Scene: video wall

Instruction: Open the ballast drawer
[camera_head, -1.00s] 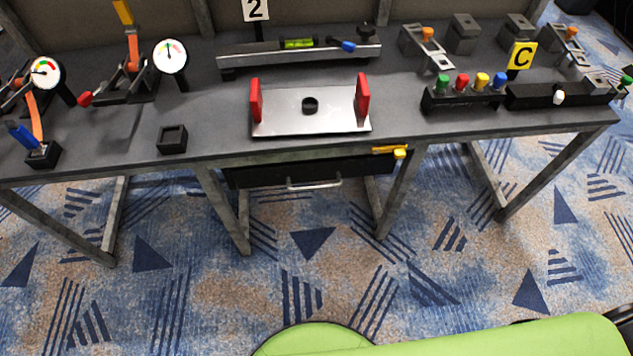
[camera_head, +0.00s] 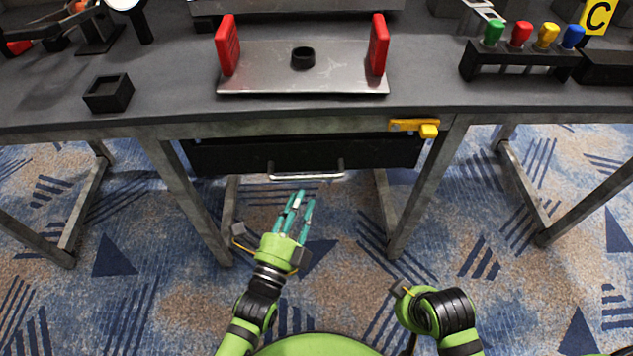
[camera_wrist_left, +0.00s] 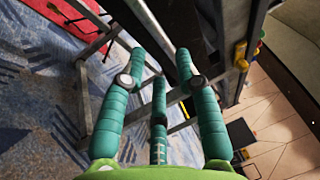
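The ballast drawer (camera_head: 225,157) has a black front and hangs under the workbench in the head view. It looks closed. Its silver bar handle (camera_head: 306,176) runs along the front's lower middle. A yellow latch (camera_head: 414,126) sits on the bench edge above the drawer's right end. My left gripper (camera_head: 298,200) is just below the handle in the picture, pointing at it, apart from it and empty. Its teal fingers are spread in the left wrist view (camera_wrist_left: 165,75). My right gripper (camera_head: 418,304) is low at the right, its fingers hidden.
A metal plate with two red uprights (camera_head: 300,80) stands on the bench above the drawer. A black square holder (camera_head: 109,94) is at the left, and a rack of coloured handles (camera_head: 520,66) at the right. Bench legs (camera_head: 184,195) and (camera_head: 428,190) flank the drawer. The carpet below is clear.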

